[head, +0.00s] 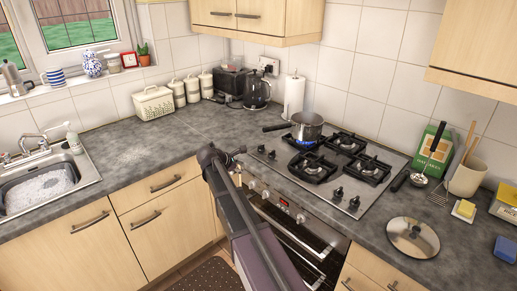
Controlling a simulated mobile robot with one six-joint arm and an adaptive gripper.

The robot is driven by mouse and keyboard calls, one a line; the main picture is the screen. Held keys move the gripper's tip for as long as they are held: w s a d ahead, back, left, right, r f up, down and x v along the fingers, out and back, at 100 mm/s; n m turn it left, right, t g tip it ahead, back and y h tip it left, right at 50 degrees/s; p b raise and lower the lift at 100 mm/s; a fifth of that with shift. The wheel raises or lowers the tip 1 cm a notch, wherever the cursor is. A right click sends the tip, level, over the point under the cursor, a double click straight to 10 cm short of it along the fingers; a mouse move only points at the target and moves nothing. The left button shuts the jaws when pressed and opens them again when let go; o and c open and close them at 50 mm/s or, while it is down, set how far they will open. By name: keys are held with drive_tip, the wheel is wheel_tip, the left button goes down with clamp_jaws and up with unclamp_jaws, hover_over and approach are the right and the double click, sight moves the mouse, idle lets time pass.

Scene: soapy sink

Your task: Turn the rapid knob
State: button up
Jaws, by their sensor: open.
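The steel gas hob (315,165) is set in the grey worktop. Two small black knobs (271,155) sit at its left edge, and two more black knobs (338,192) sit near its front right. I cannot tell which is the rapid knob. A saucepan (307,124) stands on the back left burner, with a blue flame (305,143) under it. My gripper (238,153) is open and appears empty. It shows just left of the left pair of knobs, apart from them in the picture. My arm hides part of the worktop and oven front.
The pan handle (277,127) points left, near the knobs. A kettle (257,92) and paper roll (294,97) stand behind. Worktop left of the hob (185,140) is clear.

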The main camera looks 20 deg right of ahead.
sight(261, 148)
drive_tip(key=w+d+r+n+t+h, duration=0.1)
drive_tip(key=w+d+r+n+h, duration=0.1)
drive_tip(key=w+n, duration=0.4)
drive_tip(key=w+r+h, duration=0.1)
drive_tip(key=w, duration=0.2)
drive_tip(key=shift+w+r+b, duration=0.2)
drive_tip(key=shift+r+b, duration=0.15)
drive_tip(key=shift+r, duration=0.05)
drive_tip(key=shift+d, duration=0.1)
drive_tip(key=b+x, duration=0.5)
drive_tip(key=x, duration=0.8)
drive_tip(key=shift+w+d+f, duration=0.15)
drive_tip(key=shift+w+d, duration=0.1)
drive_tip(key=shift+w, duration=0.05)
